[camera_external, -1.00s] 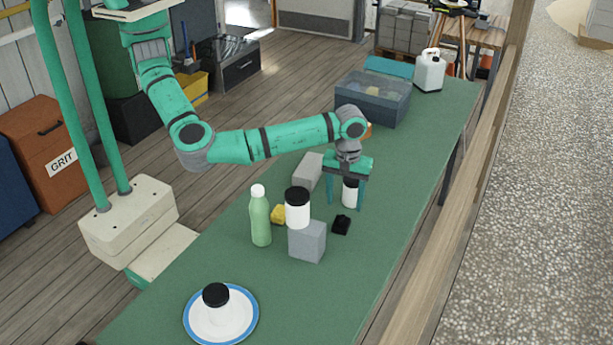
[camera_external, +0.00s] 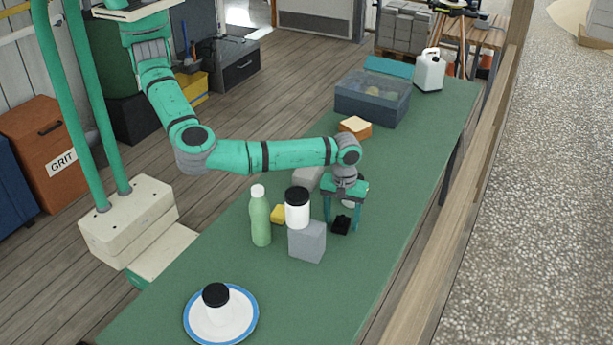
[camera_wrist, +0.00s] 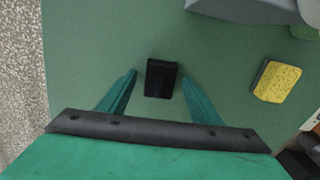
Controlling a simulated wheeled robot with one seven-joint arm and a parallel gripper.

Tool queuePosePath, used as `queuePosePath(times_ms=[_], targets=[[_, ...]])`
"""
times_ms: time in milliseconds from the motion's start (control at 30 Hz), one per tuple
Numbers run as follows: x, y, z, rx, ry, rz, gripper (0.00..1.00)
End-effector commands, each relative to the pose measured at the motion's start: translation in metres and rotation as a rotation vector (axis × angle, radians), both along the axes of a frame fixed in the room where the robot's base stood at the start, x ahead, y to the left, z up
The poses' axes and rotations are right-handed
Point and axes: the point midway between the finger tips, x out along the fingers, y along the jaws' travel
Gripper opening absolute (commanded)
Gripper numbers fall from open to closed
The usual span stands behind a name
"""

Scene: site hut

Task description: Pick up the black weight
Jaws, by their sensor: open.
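The black weight (camera_external: 341,225) is a small dark block lying on the green table (camera_external: 413,138). My gripper (camera_external: 342,226) is open and points down, with its fingers low around the weight in the external view. In the wrist view, the black weight (camera_wrist: 161,78) lies between and just beyond the tips of my open gripper (camera_wrist: 158,72). There is a gap on each side of it. I cannot tell whether the fingertips touch the table.
A grey block (camera_external: 307,241) with a white, black-lidded jar (camera_external: 297,208) stands close to the left, with a yellow sponge (camera_external: 278,214) and green bottle (camera_external: 260,217) beyond. Another jar is mostly hidden behind my gripper. A blue-rimmed plate (camera_external: 191,327) is nearer the front.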

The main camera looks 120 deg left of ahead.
Motion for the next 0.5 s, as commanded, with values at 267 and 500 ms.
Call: queuePosePath(times_ms=[267,500], targets=[[0.0,0.0001,0.0002,0.0,0.0,0.0,0.04],[0.0003,0.0001,0.0014,0.0,-0.001,0.0,0.01]])
